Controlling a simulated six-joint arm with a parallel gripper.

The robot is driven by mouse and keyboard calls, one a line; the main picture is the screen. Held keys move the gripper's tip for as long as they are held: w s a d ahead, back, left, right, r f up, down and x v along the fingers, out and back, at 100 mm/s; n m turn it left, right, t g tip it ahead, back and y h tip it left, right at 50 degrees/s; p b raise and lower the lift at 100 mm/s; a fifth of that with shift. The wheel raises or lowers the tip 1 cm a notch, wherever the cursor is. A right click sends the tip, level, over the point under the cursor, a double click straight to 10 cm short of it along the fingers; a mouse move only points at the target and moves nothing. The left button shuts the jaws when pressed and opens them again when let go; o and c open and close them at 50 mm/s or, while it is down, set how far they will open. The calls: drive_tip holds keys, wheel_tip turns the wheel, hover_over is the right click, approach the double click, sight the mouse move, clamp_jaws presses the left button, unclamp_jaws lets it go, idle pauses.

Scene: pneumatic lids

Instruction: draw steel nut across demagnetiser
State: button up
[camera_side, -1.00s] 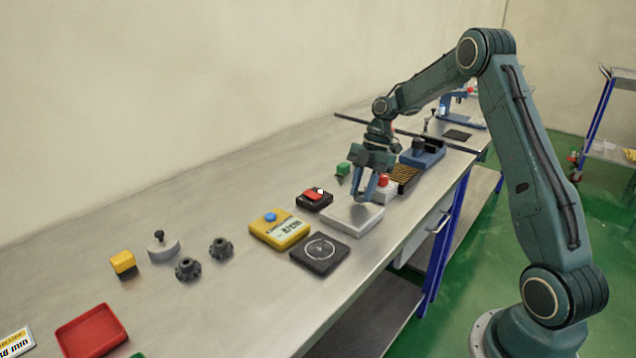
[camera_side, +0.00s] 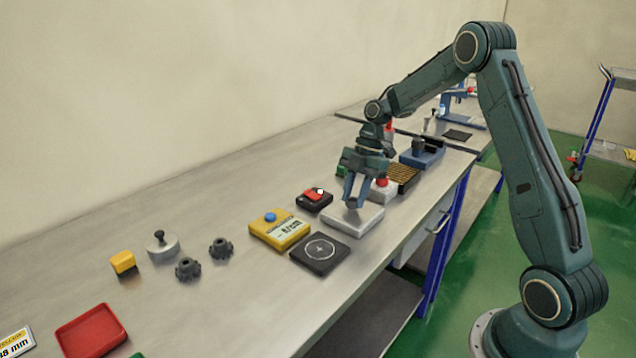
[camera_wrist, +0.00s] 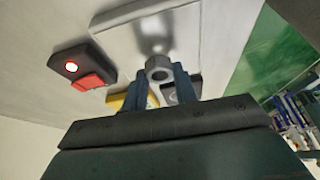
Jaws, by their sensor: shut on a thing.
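My gripper (camera_side: 354,203) is shut on the steel nut (camera_wrist: 160,68), a grey ring seen between the fingertips in the wrist view. In the side view the nut is small and hard to make out. The pale grey flat block (camera_side: 352,220), which looks like the demagnetiser, lies beneath the fingertips; its smooth top (camera_wrist: 190,30) fills the upper middle of the wrist view. The nut is over it, near its back part in the side view; I cannot tell whether they touch. A black box with a red switch (camera_side: 314,198) sits beside it, its lamp (camera_wrist: 71,66) lit.
A yellow meter (camera_side: 281,230) with a blue button and a black pad with a white circle (camera_side: 320,254) lie left of the block. A red-buttoned box (camera_side: 382,188) stands close behind the gripper. Dark knobs (camera_side: 188,268) and a red tray (camera_side: 91,332) are further left.

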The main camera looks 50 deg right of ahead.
drive_tip(key=shift+a+r, duration=0.1)
drive_tip(key=shift+a, duration=3.85)
drive_tip(key=shift+a+r, duration=0.65)
drive_tip(key=shift+r, duration=2.1)
drive_tip(key=shift+r, duration=0.15)
drive_tip(key=shift+r, duration=0.1)
